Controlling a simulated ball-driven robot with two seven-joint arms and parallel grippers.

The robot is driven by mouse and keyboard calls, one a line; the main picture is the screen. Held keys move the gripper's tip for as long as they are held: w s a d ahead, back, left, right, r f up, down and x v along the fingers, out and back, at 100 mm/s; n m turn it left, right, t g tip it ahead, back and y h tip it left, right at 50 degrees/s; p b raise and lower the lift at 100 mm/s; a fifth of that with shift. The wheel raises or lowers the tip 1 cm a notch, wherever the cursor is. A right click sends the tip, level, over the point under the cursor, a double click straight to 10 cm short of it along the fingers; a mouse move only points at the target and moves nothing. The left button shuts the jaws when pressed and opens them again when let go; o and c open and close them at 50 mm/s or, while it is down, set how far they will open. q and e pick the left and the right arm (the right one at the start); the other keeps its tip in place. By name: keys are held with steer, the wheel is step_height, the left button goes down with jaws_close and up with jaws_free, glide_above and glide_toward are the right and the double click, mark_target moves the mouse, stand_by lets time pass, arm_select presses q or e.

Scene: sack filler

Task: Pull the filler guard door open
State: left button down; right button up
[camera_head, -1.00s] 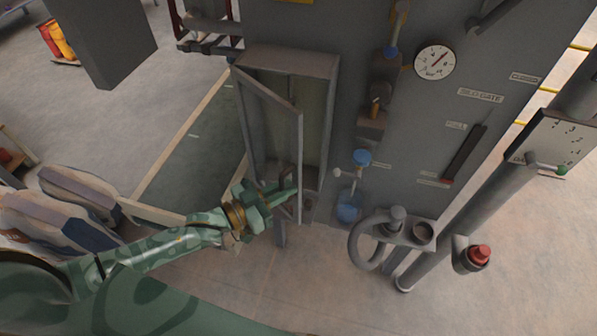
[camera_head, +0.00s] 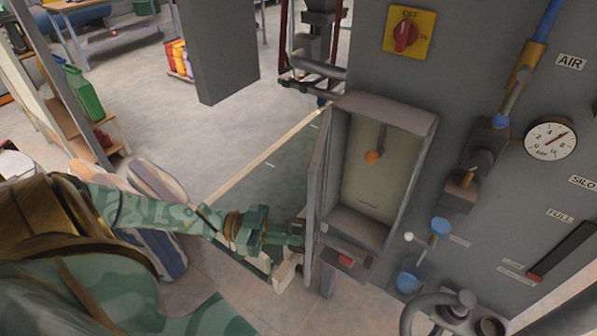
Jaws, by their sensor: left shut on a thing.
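The filler guard door (camera_head: 318,190) is a grey framed panel hinged on the left side of the box-like filler housing (camera_head: 402,112). It stands swung open and shows nearly edge-on. Inside the housing is a pale back panel with an orange knob (camera_head: 372,157) on a stem. My left gripper (camera_head: 292,236) is at the door's lower outer side, shut on the door handle, which is mostly hidden behind the door edge and the fingers. My right gripper is out of view.
A red and yellow switch (camera_head: 407,33) is above. Filled sacks (camera_head: 158,182) lie by my left arm.

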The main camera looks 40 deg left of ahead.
arm_select(q)
steer(key=shift+a, duration=0.2)
steer(key=c, duration=1.6)
jaws_free()
steer(key=shift+o, duration=0.2)
steer(key=b+v, duration=0.1)
steer(key=v, duration=1.5)
steer(key=shift+b, duration=0.3)
steer(key=shift+s+a+f, duration=0.1)
steer(key=shift+f, duration=0.05)
